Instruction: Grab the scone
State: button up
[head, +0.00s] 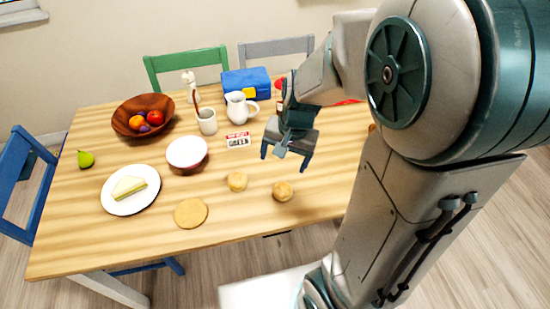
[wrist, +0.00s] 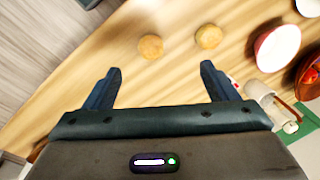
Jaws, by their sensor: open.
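Two small round golden-brown baked pieces lie on the wooden table near its front edge. In the head view they are a left scone (head: 237,182) and a right scone (head: 283,191), a short way apart. In the wrist view they show beyond my fingertips, one scone (wrist: 151,46) at the left and another scone (wrist: 209,37) at the right. My gripper (head: 286,154) is open and empty above the table, behind the two scones in the head view. Its two fingers in the wrist view (wrist: 160,72) are spread wide and touch nothing.
A flat round tan piece (head: 190,213) lies left of the scones. Chairs surround the table.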

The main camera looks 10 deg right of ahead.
aim_at(283, 187)
jog(key=w+f+m, duration=0.1)
jog(key=w+f, duration=0.1)
jog(key=f, duration=0.3)
jog(key=w+d+f+m+h+p, duration=0.1)
jog(key=f+m, duration=0.1)
jog(key=f, duration=0.3)
jog(key=w+d+f+m+g, duration=0.1)
jog(key=w+f+m, duration=0.1)
jog(key=f, duration=0.4)
jog(key=shift+w+p, duration=0.3)
jog(key=shift+p, duration=0.05)
jog(key=f, duration=0.2)
jog(key=s+f, duration=0.1)
jog(key=f, duration=0.1)
jog(key=shift+a+f, duration=0.1)
jog(key=shift+a, duration=0.1)
jog(key=shift+f, duration=0.55)
jog(key=c, duration=1.1)
